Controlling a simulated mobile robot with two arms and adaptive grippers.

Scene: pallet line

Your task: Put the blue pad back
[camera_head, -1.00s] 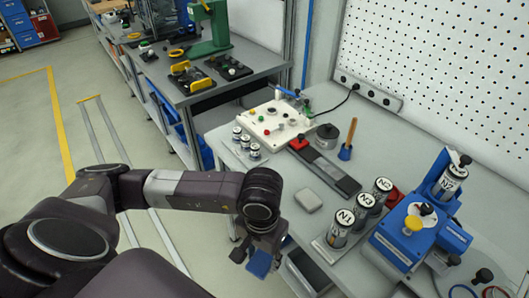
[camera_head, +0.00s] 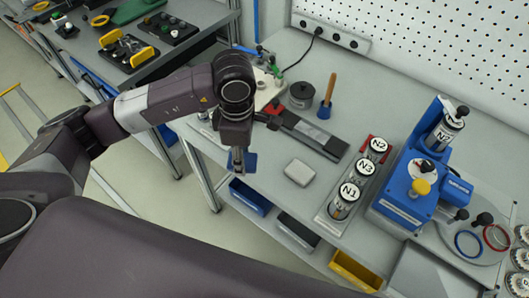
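The blue pad (camera_head: 250,163) is at the fingertips of my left gripper (camera_head: 239,160), which points down at the front-left edge of the grey workbench. The gripper looks shut on the pad; the pad's far side is partly hidden by the fingers. A light grey, rounded pad (camera_head: 300,172) lies on the bench to the right of the gripper, apart from it. My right gripper is not in view.
A rack (camera_head: 327,217) of cans marked N1, N2 and N3 and a blue machine (camera_head: 410,198) stand to the right. Behind are a dark bar (camera_head: 318,136), a round dark pot (camera_head: 302,96) and a wooden-handled tool (camera_head: 328,96). Bins (camera_head: 250,197) sit below the bench edge.

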